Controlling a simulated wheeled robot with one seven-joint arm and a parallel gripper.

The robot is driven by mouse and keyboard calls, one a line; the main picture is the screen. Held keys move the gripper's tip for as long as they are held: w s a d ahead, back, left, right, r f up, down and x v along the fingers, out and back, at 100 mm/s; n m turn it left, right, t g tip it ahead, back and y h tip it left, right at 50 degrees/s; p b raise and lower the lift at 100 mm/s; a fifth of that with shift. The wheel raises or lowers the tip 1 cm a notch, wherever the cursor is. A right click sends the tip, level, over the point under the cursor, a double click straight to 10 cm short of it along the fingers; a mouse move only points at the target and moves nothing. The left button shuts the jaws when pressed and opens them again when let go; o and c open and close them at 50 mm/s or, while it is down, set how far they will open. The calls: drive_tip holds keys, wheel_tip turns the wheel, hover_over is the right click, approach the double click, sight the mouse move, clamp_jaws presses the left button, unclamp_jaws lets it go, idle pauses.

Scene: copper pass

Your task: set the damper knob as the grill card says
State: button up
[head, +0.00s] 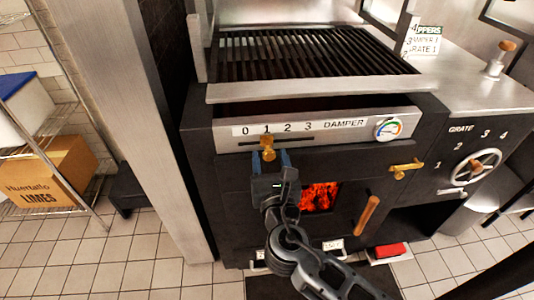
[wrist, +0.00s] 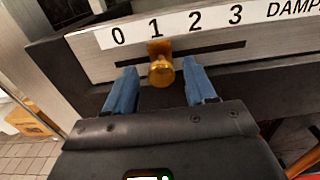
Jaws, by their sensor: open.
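The brass damper knob (head: 268,153) sits on a dark horizontal slot below the scale plate (head: 300,128), under the number 1. In the wrist view the knob (wrist: 161,70) also lines up under the 1. My gripper (head: 271,159) is open, its blue fingers on either side of the knob. In the wrist view (wrist: 157,75) a gap shows between the knob and each finger. The grill card (head: 424,38) stands at the back right. Its small, tilted print shows a damper line and a grate line; the damper number is hard to read surely.
A round gauge (head: 387,129) is right of the scale. A brass handle (head: 406,168) and the grate wheel (head: 477,166) are farther right. Below are a glowing firebox window (head: 319,197) and a wooden handle (head: 368,215). A steel post (head: 150,120) stands left.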

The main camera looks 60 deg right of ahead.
sight(268, 148)
drive_tip(key=shift+x, duration=1.15)
clamp_jaws()
